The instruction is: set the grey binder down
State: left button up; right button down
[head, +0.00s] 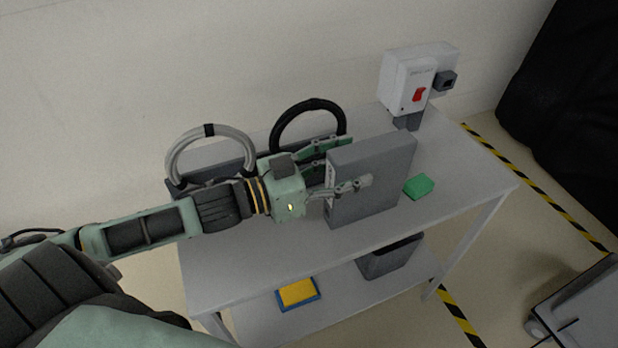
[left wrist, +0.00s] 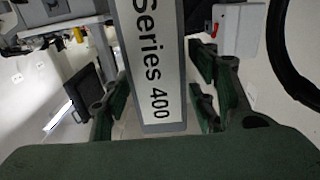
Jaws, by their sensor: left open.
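The grey binder (head: 371,179) stands upright on the top of a light grey cart (head: 257,252), its labelled spine turned toward my left gripper. My left gripper (head: 347,165) is open, with one finger on each side of the binder near its spine. In the left wrist view the spine label (left wrist: 158,62) reads "Series 400" and lies between the open fingers (left wrist: 165,98), with a visible gap on either side. My right gripper is in neither view.
A green block (head: 419,187) lies right of the binder. A white box with a red switch (head: 405,82) stands behind. Grey (head: 208,137) and black (head: 308,106) hoops rise at the back. The lower shelf holds a yellow-and-blue item (head: 298,292) and a dark bin (head: 391,260).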

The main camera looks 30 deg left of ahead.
aim_at(330, 173)
pick_arm(q)
jog(key=v, duration=0.5)
jog(key=shift+s+a+f, duration=0.1)
jog(key=shift+s+a, duration=0.05)
jog(key=shift+s, duration=0.05)
jog(key=shift+p+v, duration=0.3)
jog(key=shift+v, duration=1.3)
